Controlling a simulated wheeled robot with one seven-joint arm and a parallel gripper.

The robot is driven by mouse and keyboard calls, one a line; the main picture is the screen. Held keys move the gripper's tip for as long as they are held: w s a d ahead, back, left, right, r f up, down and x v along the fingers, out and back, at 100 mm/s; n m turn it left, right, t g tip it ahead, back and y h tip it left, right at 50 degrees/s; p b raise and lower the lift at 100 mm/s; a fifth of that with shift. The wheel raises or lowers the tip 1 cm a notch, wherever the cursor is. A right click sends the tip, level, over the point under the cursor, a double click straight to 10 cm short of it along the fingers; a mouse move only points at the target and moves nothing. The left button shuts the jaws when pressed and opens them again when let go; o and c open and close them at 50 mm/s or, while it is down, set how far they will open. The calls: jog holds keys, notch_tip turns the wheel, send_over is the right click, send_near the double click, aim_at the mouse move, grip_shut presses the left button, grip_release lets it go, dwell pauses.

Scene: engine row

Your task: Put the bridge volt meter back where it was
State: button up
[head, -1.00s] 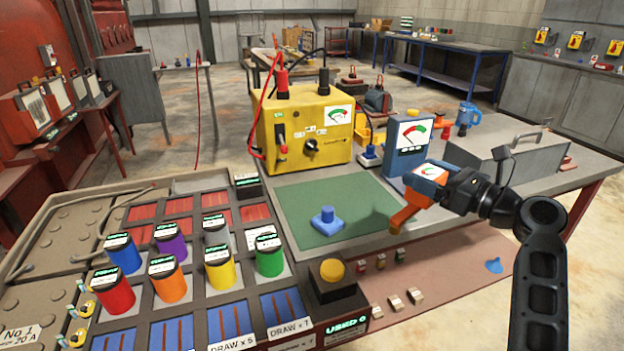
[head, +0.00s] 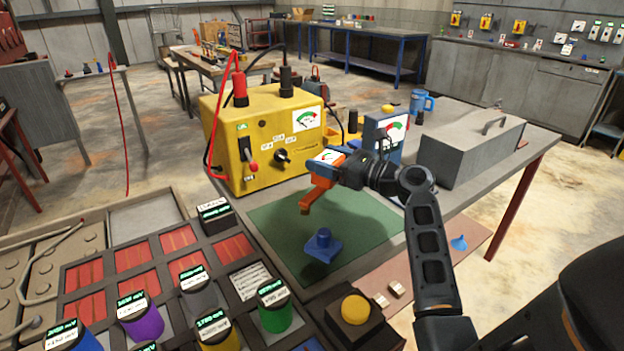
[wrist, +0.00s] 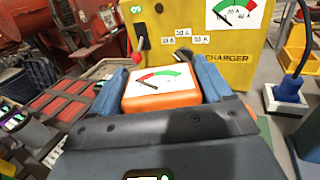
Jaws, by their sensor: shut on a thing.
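My gripper (head: 340,170) is shut on an orange meter (head: 322,182), the bridge volt meter by its look, with a white red-and-green dial. In the head view it is held above the green mat (head: 370,232), an orange prong hanging down. In the wrist view the orange meter (wrist: 160,92) sits between the two blue fingers, dial facing the camera. A blue block with a round peg (head: 322,246) stands on the mat, below the meter and apart from it. The fingertips are partly hidden in the head view.
The yellow charger (head: 240,150) stands behind the mat, close to the meter. A blue upright meter (head: 388,128), a grey toolbox (head: 470,145) and a blue mug (head: 421,102) are behind and right of my gripper. The cell tray (head: 100,285) with coloured cells lies front left.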

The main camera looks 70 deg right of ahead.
jog(key=shift+w+d+f, duration=0.4)
jog(key=shift+w+f, duration=0.35)
jog(key=shift+f, duration=0.4)
jog(key=shift+w+d+f, duration=0.45)
jog(key=shift+w+f, duration=0.25)
jog(key=shift+f, duration=0.45)
jog(key=shift+w+d+f, duration=0.4)
jog(key=shift+w+f, duration=0.35)
jog(key=shift+f, duration=0.4)
jog(key=shift+f+b, duration=0.15)
jog(key=shift+b, duration=0.15)
jog(key=o, duration=1.3)
jog(key=s, duration=0.4)
jog(key=s+a, duration=0.1)
jog(key=s, duration=0.3)
jog(key=s+a, duration=0.1)
jog(key=s, duration=0.3)
jog(key=shift+b, duration=0.35)
